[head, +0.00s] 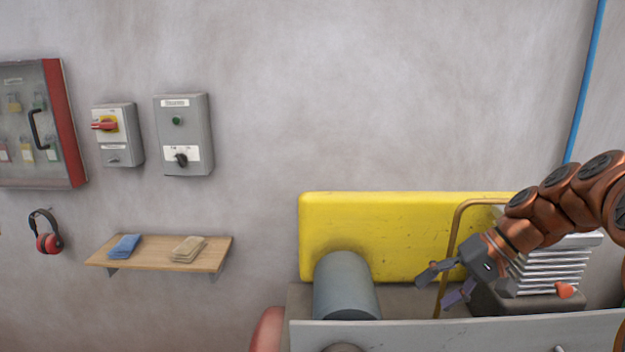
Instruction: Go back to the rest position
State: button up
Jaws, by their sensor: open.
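My gripper (446,285) is open and empty at the lower right in the head view. My copper-coloured arm reaches in from the right edge, and the fingers point left and down. The gripper is in front of the yellow panel (375,225) and to the right of a grey cylinder (345,287). A thin copper-coloured pipe (452,240) rises close behind it; I cannot tell whether they touch.
A finned block (550,268) and a small orange-red knob (564,290) lie right of my gripper. A light grey panel (450,334) runs along the front. A wall shelf (160,252) with cloths, two switch boxes (183,135) and a padlock cabinet (66,125) are at left.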

jog(key=s+a+f+n+g+h, duration=0.1)
jog(key=s+a+f+h, duration=0.1)
jog(key=s+a, duration=0.35)
jog(key=s+a+f+g+h, duration=0.2)
jog(key=s+a, duration=0.1)
jog(key=s, duration=0.6)
jog(key=s+d+f+h, duration=0.1)
jog(key=s+f+h, duration=0.1)
jog(key=s, duration=0.5)
jog(key=s+d+f+h, duration=0.2)
jog(key=s+f, duration=0.3)
jog(key=s, duration=0.3)
jog(key=shift+s+n, duration=0.2)
jog(key=shift+n, duration=0.2)
jog(key=shift+o, duration=0.3)
